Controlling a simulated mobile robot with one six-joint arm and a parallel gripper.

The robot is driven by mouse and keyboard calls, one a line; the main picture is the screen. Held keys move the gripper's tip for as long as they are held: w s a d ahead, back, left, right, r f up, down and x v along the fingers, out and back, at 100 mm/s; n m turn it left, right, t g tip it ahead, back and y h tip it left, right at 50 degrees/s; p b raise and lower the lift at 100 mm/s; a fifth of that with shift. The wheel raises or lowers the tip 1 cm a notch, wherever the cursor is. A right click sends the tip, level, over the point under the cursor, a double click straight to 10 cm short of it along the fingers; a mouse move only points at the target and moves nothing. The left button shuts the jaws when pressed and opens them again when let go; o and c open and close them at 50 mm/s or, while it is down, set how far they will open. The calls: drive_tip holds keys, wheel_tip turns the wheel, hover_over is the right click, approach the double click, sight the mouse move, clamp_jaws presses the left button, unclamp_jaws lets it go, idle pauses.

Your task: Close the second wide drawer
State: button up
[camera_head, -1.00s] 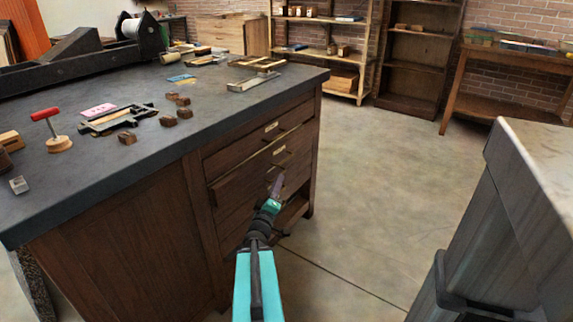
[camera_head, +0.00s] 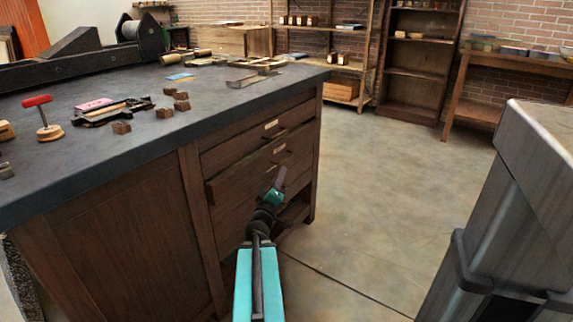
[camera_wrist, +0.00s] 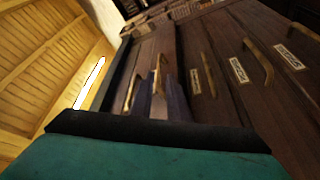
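The wooden cabinet under the dark worktop has a stack of wide drawers. The top wide drawer (camera_head: 240,142) looks flush. The second wide drawer (camera_head: 238,180) stands out a little, its left end jutting past the frame. Its pale label and handle are near its middle. My gripper (camera_head: 278,178) is in front of the stack, overlapping the lower part of the second drawer in the head view; contact cannot be told. The wrist view shows drawer fronts turned sideways, with handles (camera_wrist: 207,75) and labels.
A lower opening or drawer (camera_head: 292,214) shows at the cabinet's right. Tools and small blocks lie on the worktop (camera_head: 120,160). A grey metal-sided bench (camera_head: 500,210) stands close on the right. The floor (camera_head: 385,190) between is clear.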

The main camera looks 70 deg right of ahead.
sight(286, 159)
drive_tip(key=shift+w+d+b, duration=0.1)
drive_tip(key=shift+d+b, duration=0.45)
drive_tip(key=shift+b, duration=0.8)
drive_tip(key=shift+b+x, duration=1.3)
drive_tip(key=shift+x, duration=2.9)
drive_tip(key=shift+r, duration=0.15)
clamp_jaws()
